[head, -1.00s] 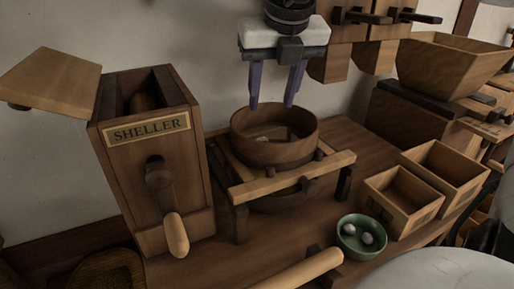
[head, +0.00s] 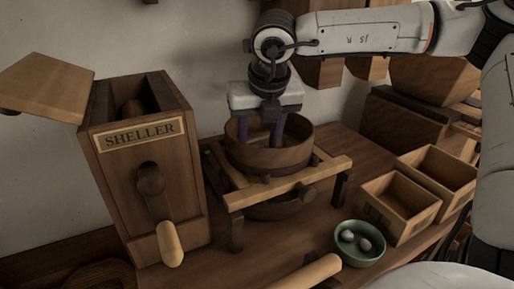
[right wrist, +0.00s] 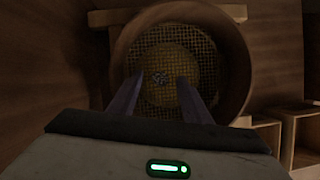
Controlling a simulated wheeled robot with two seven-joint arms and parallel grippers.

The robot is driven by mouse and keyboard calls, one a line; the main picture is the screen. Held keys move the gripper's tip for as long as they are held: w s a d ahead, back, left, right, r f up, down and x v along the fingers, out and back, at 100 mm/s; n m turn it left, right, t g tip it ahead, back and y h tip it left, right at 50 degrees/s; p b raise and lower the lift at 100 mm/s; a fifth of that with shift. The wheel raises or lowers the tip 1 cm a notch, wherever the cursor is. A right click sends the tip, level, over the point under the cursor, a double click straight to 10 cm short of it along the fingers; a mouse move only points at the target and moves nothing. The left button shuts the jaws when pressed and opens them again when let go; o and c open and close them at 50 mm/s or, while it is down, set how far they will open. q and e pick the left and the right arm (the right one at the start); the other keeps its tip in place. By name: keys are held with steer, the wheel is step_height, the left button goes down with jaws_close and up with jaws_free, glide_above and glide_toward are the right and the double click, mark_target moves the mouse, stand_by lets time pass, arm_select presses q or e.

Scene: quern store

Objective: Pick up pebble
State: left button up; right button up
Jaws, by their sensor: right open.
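The sieve also shows in that view (right wrist: 240,70). My right gripper (head: 264,138) points down into the sieve, its two purple fingers parted. The sieve wall hides the fingertips and the pebble in the head view. My left gripper is out of view.
The sieve rests on a wooden frame (head: 290,184). A sheller box (head: 140,150) stands on the left. A green bowl (head: 362,257) with two pale round objects and two open wooden boxes (head: 385,220) (head: 440,165) stand on the right. A wall is close behind.

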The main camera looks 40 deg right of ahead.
steer(key=c, duration=1.1)
steer(key=shift+r, duration=0.1)
